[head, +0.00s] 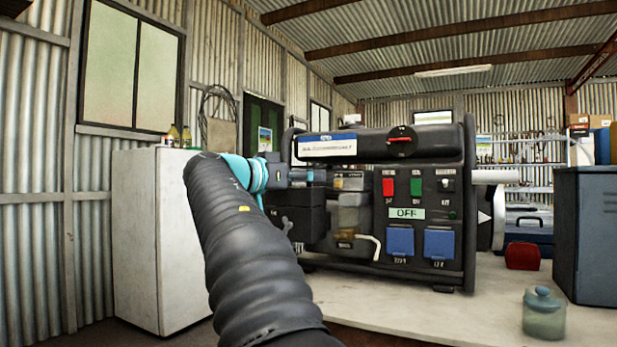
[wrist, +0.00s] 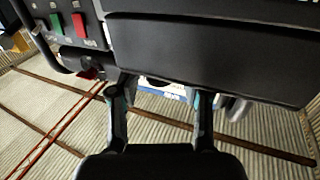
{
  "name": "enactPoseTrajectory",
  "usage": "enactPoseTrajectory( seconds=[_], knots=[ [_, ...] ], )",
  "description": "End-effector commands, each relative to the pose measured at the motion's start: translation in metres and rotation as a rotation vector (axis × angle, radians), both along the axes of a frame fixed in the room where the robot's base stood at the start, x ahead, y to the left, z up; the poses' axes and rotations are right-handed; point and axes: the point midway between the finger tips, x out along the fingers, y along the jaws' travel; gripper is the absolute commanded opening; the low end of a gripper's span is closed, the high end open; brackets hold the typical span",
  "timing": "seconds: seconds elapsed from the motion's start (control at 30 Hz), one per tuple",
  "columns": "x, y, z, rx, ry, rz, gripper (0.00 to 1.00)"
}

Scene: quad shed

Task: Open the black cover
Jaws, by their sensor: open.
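The black cover (head: 292,218) is a dark box-like part on the left side of the generator, partly hidden behind my arm in the head view. In the wrist view, which looks upside down, the black cover (wrist: 210,60) is a broad dark face across the upper part, with a seam along it. It looks closed. My gripper (head: 305,177) is just above the cover in the head view. In the wrist view my gripper (wrist: 157,92) is open, its two fingers apart at the cover's edge. No grip on it shows, and I cannot tell whether they touch.
The generator's control panel (head: 418,222) has red and green switches and two blue socket covers. A dark frame (head: 470,200) surrounds it. A white cabinet (head: 150,240) stands at left, a grey cabinet (head: 590,235) at right. A glass jar (head: 544,314) stands on the bench.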

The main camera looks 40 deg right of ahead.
Motion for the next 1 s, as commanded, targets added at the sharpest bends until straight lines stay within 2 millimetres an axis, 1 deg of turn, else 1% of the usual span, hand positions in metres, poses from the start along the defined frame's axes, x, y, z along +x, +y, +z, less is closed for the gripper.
enactPoseTrajectory(
  seconds=[0.1, 0.37, 0.4, 0.47, 0.5, 0.57, 0.83, 1.0],
  knots=[
    [0.0, -0.005, 0.0, 0.001, 0.0, 0.0, 0.48],
    [0.0, -0.005, 0.0, 0.001, 0.0, 0.0, 0.48],
    [0.0, -0.005, 0.0, 0.001, 0.0, 0.0, 0.38],
    [0.0, -0.005, 0.0, 0.0, 0.0, 0.0, 0.23],
    [0.0, -0.005, 0.0, 0.0, 0.0, 0.0, 0.13],
    [0.0, -0.005, 0.0, 0.0, 0.0, 0.0, 0.0],
    [-0.001, -0.006, 0.0, -0.001, 0.003, -0.003, 0.0],
    [-0.005, -0.015, 0.004, -0.013, 0.033, -0.023, 0.0]
  ],
)
